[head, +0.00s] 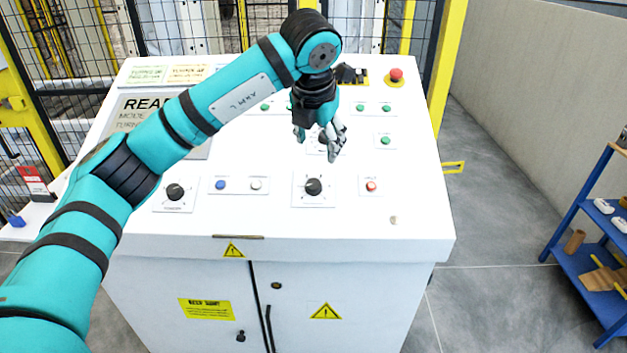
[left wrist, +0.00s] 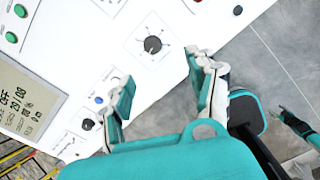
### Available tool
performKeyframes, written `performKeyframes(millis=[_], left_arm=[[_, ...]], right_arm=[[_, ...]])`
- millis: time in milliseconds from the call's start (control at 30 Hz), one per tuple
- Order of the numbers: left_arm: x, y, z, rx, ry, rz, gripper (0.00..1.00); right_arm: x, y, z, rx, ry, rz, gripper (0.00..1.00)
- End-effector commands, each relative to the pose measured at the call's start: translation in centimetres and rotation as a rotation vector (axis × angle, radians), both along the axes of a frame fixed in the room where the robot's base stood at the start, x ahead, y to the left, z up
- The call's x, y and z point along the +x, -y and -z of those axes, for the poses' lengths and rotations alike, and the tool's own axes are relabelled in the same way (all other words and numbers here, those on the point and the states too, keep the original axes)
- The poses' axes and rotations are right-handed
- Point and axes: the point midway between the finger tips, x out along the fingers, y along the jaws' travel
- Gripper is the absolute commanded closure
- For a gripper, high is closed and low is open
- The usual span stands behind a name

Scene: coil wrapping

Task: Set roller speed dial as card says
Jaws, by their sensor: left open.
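The white control console (head: 400,240) has several dials on its sloped top. A black dial (head: 313,187) sits front centre; it also shows in the left wrist view (left wrist: 152,44) with a marked scale around it. Another black dial (head: 175,192) is at front left. A third control behind my gripper is mostly hidden. My left gripper (head: 322,143) is open and empty above the panel, behind the front-centre dial and apart from it. Small green (head: 146,74) and yellow (head: 190,73) cards lie at the back left; their text is too small to read.
A display (head: 135,108) is partly covered by my left arm. Blue (head: 220,185) and white (head: 256,185) buttons lie between the front dials. A red mushroom button (head: 396,75) stands at back right. A blue shelf (head: 575,262) is at the right, past open floor.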

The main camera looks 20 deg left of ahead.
Motion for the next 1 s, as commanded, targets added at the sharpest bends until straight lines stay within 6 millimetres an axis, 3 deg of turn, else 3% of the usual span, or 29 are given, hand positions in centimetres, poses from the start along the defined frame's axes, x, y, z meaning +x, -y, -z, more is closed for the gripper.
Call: performKeyframes(millis=[100, 267, 700, 1000], left_arm=[[0.1, -1.3, -0.4, 0.04, 0.003, -0.037, 0.42], [0.9, -1.5, 1.3, 0.04, 0.0, -0.038, 0.42], [4.7, -2.4, 9.9, 0.037, -0.001, -0.034, 0.42], [6.6, -2.9, 14.1, 0.036, 0.003, -0.033, 0.42]], right_arm=[[0.0, -0.1, -0.2, 0.001, 0.0, 0.0, 0.42], [0.0, -0.3, -0.9, 0.003, -0.001, 0.0, 0.42], [-0.1, -1.0, -3.8, 0.012, -0.002, -0.001, 0.42], [-0.1, -0.7, -5.0, 0.009, -0.002, -0.002, 0.42]])
